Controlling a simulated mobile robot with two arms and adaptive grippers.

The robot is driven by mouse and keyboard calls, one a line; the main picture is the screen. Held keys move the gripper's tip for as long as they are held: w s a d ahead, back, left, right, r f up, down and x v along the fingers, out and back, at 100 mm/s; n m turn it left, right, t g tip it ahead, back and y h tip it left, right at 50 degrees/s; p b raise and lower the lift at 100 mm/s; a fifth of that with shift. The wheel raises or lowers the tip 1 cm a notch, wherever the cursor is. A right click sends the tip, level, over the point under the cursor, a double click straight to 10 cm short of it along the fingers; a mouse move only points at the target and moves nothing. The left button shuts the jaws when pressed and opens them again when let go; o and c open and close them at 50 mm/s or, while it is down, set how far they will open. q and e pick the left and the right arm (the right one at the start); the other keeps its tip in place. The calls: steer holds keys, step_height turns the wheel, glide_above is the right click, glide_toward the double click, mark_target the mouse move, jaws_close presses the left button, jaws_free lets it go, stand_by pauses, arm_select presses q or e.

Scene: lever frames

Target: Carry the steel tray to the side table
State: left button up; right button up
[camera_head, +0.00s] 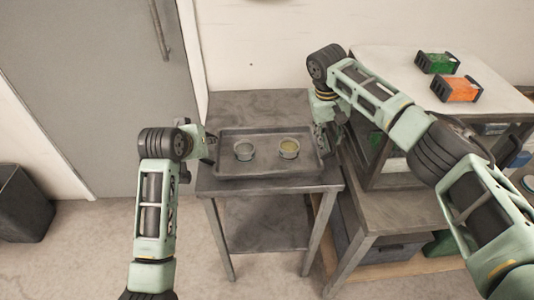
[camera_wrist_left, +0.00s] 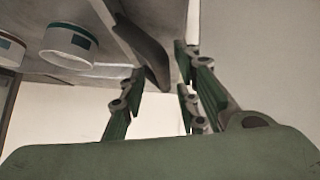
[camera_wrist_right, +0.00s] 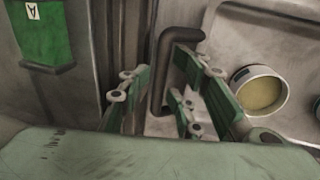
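The steel tray (camera_head: 265,174) is a dark rectangular tray with a low rim. It appears level on or just over the small grey table (camera_head: 250,103). Two small round cups stand on it: the left cup (camera_head: 243,151) and the right cup (camera_head: 289,149), which has yellowish contents. My left gripper (camera_head: 210,150) is at the tray's left end; in the left wrist view a dark handle (camera_wrist_left: 146,48) reaches between its parted fingers. My right gripper (camera_head: 326,140) is at the right end; in the right wrist view its parted fingers flank the dark handle (camera_wrist_right: 160,82).
A workbench (camera_head: 395,62) on the right holds a green box (camera_head: 437,63) and an orange box (camera_head: 456,89). A lower grey bench (camera_head: 400,210) stands close beside the small table.

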arm_select(q)
steer(key=shift+a, duration=0.1)
arm_select(e)
steer(key=shift+s+d+f, duration=0.15)
steer(key=shift+f, duration=0.3)
steer(key=shift+r, duration=0.15)
arm_select(q)
steer(key=d+v, duration=0.1)
steer(key=v, duration=0.6)
steer(key=shift+s+a+r, duration=0.3)
steer(key=shift+a+r, duration=0.05)
steer(key=shift+a, duration=0.1)
arm_select(e)
steer(key=v, duration=0.8)
steer(key=shift+w+r, duration=0.2)
steer(key=shift+r, duration=0.05)
steer(key=shift+s, duration=0.1)
